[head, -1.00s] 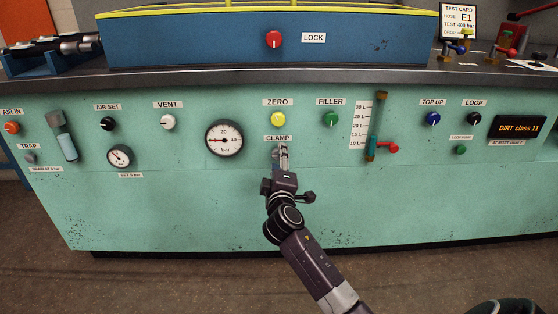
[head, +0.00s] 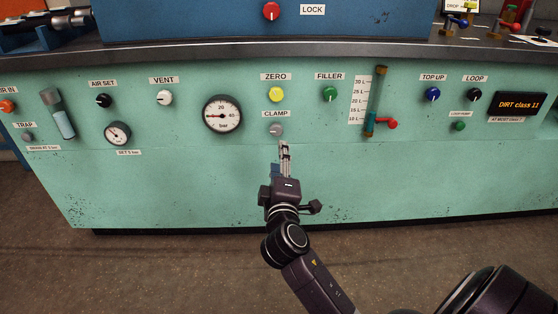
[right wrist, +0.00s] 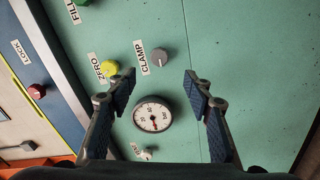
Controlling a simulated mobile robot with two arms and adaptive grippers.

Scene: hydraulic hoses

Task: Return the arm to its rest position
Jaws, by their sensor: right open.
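My right arm reaches up from the lower right in the head view. Its gripper (head: 284,150) stands in front of the green panel (head: 330,185), just below the grey CLAMP knob (head: 276,129). In the right wrist view the gripper (right wrist: 160,95) has its two fingers wide apart with nothing between them. The CLAMP knob (right wrist: 159,56) shows beyond the fingers, apart from them. My left gripper is not in view.
The panel carries the yellow ZERO knob (head: 276,94), the green FILLER knob (head: 330,93), a pressure gauge (head: 222,115) and a red-handled level lever (head: 390,124). A dark worktop edge (head: 200,57) juts above. The floor (head: 170,270) in front looks clear.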

